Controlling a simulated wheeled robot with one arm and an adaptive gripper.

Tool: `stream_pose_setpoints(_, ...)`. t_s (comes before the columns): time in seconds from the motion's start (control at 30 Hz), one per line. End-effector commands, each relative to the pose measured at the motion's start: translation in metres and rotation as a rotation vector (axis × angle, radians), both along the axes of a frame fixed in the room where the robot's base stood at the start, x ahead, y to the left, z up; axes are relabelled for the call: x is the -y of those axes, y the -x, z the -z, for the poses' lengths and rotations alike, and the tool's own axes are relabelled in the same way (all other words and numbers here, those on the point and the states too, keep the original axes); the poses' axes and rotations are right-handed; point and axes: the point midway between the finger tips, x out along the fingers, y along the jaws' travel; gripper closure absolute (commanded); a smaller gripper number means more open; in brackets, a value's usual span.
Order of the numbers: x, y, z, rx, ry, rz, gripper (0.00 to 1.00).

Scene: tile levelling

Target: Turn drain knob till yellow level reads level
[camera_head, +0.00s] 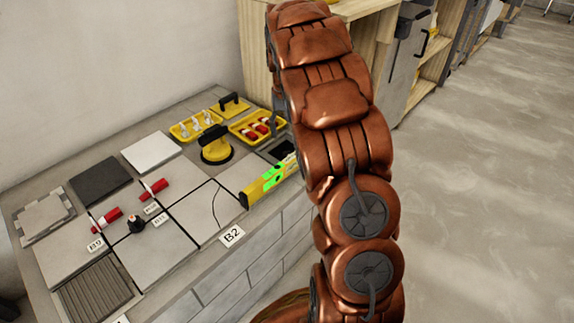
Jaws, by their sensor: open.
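A small black knob (136,224), which looks like the drain knob, stands on the grey tiles at the left, near where tile joints meet. The yellow level (258,190) lies at the right edge of the tiled bench, with bright green displays on its side. Their reading is too small to make out. The level's far end is by my copper arm, which crosses the middle of the view. I cannot make out my gripper; the arm's end is not shown clearly. The knob is well to the left of the arm and nothing touches it.
Red-and-white cylinders (153,188) lie on the tiles near the knob. Yellow trays (195,124) with small parts and a yellow-and-black suction lifter (215,146) stand at the back. Open floor (480,200) lies to the right.

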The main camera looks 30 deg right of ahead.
Motion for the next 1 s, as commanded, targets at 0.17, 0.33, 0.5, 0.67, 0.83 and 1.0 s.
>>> stream_pose_setpoints(0.17,0.012,-0.011,0.026,0.009,-0.005,0.008,0.40)
stream_pose_setpoints(0.33,0.013,-0.012,0.033,0.008,-0.006,0.009,0.40)
stream_pose_setpoints(0.5,0.013,-0.011,0.050,0.007,-0.005,0.009,0.40)
stream_pose_setpoints(0.67,0.013,-0.012,0.074,0.008,-0.004,0.009,0.40)
stream_pose_setpoints(0.83,0.013,-0.010,0.097,0.005,-0.005,0.009,0.40)
stream_pose_setpoints(1.0,0.013,-0.011,0.105,0.008,-0.005,0.009,0.40)
